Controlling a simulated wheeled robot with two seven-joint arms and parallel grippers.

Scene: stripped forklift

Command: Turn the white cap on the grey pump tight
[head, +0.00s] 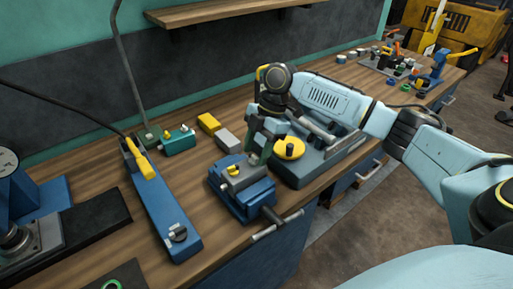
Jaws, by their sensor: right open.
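My right gripper (262,153) reaches in from the right and points down. Its open fingers are just behind the blue vise (243,199) and left of a yellow disc (289,148) on a grey-blue machine. A grey part with a small yellow piece (233,170) sits at the top of the vise; I cannot tell whether it is the grey pump. I cannot make out the white cap; the gripper may hide it. My left gripper is not in view.
A long blue tool (165,205) with a yellow lever lies left of the vise. A yellow block (208,123), a grey block (227,139) and a green box (178,140) stand behind. The vise handle (277,224) sticks out past the front edge. Bare wood lies between the long tool and the vise.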

